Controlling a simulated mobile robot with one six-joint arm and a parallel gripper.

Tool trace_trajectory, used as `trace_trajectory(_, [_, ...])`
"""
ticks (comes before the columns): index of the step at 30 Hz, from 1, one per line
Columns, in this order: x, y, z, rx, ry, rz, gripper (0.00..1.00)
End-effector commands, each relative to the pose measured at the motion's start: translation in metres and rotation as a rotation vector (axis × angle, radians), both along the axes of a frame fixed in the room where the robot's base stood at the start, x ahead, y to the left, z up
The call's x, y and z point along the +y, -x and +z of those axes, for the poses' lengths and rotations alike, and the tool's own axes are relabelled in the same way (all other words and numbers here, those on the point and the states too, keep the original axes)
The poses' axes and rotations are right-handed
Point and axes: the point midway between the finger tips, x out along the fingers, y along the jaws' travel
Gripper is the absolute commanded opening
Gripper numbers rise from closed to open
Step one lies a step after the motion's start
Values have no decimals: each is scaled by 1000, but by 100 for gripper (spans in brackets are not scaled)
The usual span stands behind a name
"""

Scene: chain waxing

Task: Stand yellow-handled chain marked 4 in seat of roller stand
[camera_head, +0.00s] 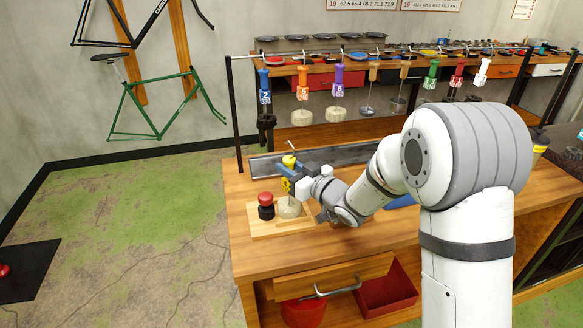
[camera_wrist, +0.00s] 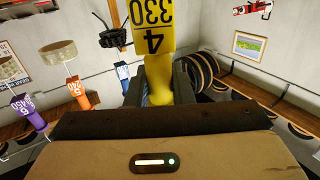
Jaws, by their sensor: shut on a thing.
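My gripper (camera_head: 300,187) is shut on the yellow handle (camera_wrist: 158,82) of the chain marked 4. Its yellow tag, reading 4 and 330, shows upside down in the wrist view (camera_wrist: 152,28). In the head view the chain's handle (camera_head: 289,161) points up, and its pale coil (camera_head: 289,208) hangs low over the right part of a light wooden base (camera_head: 262,234), which looks like the roller stand. Whether the coil touches the base or sits in a seat cannot be told. A red-topped black piece (camera_head: 266,205) stands on the base's left part.
A rail behind the bench carries several hanging chains, including blue (camera_head: 265,85), orange (camera_head: 303,82) and purple (camera_head: 338,78) handled ones. A grey tray (camera_head: 340,154) lies along the bench's back. A drawer (camera_head: 330,278) is at the front. Bench top in front of the base is clear.

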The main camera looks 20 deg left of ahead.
Motion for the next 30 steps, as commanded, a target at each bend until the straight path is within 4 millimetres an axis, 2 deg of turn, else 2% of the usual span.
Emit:
trace_trajectory(2, [0, 0, 1, -2, -1, 0, 26])
trace_trajectory(9, [0, 0, 1, 0, -1, 1, 45])
trace_trajectory(17, [-1, 1, -1, 0, 1, 0, 46])
trace_trajectory(20, [-8, 4, 0, 0, -1, -1, 46])
trace_trajectory(30, [-58, 29, 0, -1, 0, -3, 46])
